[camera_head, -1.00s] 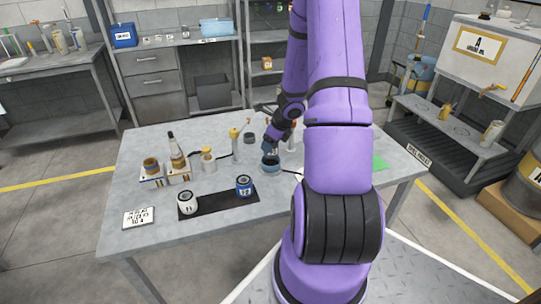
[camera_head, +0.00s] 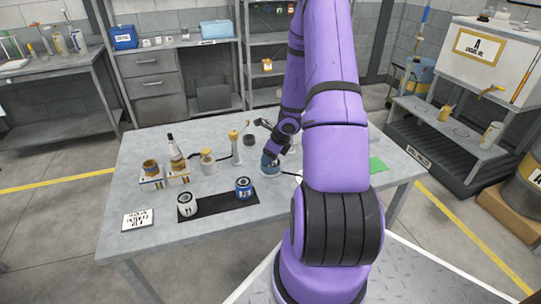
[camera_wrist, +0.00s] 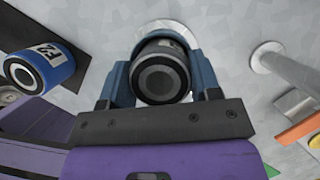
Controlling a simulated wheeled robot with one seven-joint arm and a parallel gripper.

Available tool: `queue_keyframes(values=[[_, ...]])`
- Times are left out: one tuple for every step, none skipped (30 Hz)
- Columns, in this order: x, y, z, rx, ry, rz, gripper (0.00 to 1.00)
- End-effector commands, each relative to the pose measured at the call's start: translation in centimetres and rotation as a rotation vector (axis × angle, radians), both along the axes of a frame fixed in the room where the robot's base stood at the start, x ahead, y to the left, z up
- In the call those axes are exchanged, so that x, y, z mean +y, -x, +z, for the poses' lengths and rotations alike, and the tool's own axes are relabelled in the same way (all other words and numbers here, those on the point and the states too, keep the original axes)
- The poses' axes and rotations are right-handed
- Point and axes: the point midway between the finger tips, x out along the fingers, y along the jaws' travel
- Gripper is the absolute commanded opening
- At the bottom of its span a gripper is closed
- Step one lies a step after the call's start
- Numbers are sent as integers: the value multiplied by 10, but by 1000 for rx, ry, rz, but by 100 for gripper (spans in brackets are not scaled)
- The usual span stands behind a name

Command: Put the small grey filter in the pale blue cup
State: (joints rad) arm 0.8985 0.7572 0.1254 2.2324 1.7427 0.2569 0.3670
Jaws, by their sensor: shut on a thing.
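My gripper (camera_head: 271,158) is low over the table at the pale blue cup (camera_head: 268,173), whose upper part is hidden behind it. In the wrist view my gripper (camera_wrist: 163,80) has its blue fingers closed on both sides of the small grey filter (camera_wrist: 162,78). The filter is a dark cylinder with a pale ring on its end face and a light band. A pale round shape (camera_wrist: 163,27) shows just behind it. I cannot tell how far the filter sits inside the cup.
A blue filter (camera_head: 244,187) and a white filter (camera_head: 187,204) stand on a black mat (camera_head: 214,203). A green sheet (camera_head: 377,164) lies to the right.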

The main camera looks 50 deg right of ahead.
Motion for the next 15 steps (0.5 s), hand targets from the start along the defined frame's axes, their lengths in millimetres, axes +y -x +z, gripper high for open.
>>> queue_keyframes(values=[[0, 0, -1, 0, -1, 0, 29], [0, 0, -2, 0, -1, 0, 29], [0, 0, -2, 0, -1, 0, 62], [0, 0, -2, 0, -1, 0, 69], [0, 0, -2, 0, -1, 0, 76], [0, 0, -2, 0, -1, 0, 83], [0, 0, -2, 0, -1, 0, 83], [0, 0, -2, 0, -1, 0, 83], [0, 0, -2, 0, -1, 0, 83], [0, 0, -2, 0, -1, 0, 83], [0, 0, -2, 0, -1, 0, 83], [0, 0, -2, 0, -1, 0, 83], [0, 0, -2, 0, -1, 0, 83], [0, 0, -2, 0, 0, 0, 83], [0, 0, -1, 0, 0, 0, 83]])
